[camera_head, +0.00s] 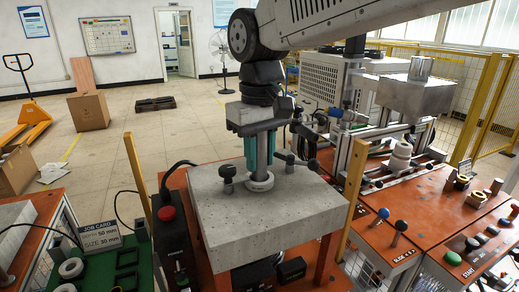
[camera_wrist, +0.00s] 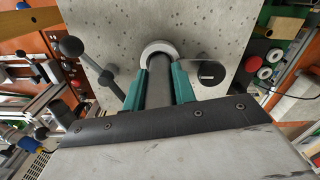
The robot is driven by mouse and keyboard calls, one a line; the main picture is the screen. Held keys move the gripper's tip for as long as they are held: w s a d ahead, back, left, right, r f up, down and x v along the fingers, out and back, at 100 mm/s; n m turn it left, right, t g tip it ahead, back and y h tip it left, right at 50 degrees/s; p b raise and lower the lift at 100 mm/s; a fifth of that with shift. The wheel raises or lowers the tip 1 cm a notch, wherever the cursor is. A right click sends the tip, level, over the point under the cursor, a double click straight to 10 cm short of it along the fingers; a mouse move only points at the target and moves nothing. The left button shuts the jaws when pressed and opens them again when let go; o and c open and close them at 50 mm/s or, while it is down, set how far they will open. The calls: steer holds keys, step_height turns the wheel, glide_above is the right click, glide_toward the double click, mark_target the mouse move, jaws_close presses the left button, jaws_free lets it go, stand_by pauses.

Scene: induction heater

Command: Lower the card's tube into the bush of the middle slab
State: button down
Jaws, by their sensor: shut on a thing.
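My gripper (camera_head: 260,165) points down over the middle slab (camera_head: 225,220), a speckled grey concrete block. Its teal fingers are shut on a grey tube (camera_wrist: 160,93), which stands about upright. A white ring-shaped bush (camera_head: 261,184) sits on the slab's top, directly below the fingers. The bush also shows in the wrist view (camera_wrist: 147,51), with the tube's lower end at its opening. I cannot tell how deep the tube is in it. The job card (camera_head: 101,236) at the lower left reads size 30 mm; its small depth line seems to read 50 mm.
A dark knob (camera_head: 228,178) stands left of the bush, and a clamp handle (camera_head: 297,161) lies to its right. An orange bench with a control panel (camera_head: 470,243) is on the right. A green tray (camera_head: 90,270) with rings is at the lower left. Open floor lies behind.

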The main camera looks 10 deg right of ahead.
steer(key=shift+f, duration=0.85)
steer(key=c, duration=1.1)
jaws_free()
steer(key=shift+o, duration=0.2)
steer(key=shift+r, duration=0.1)
step_height(320, 180, up, 8)
steer(key=shift+f, duration=0.2)
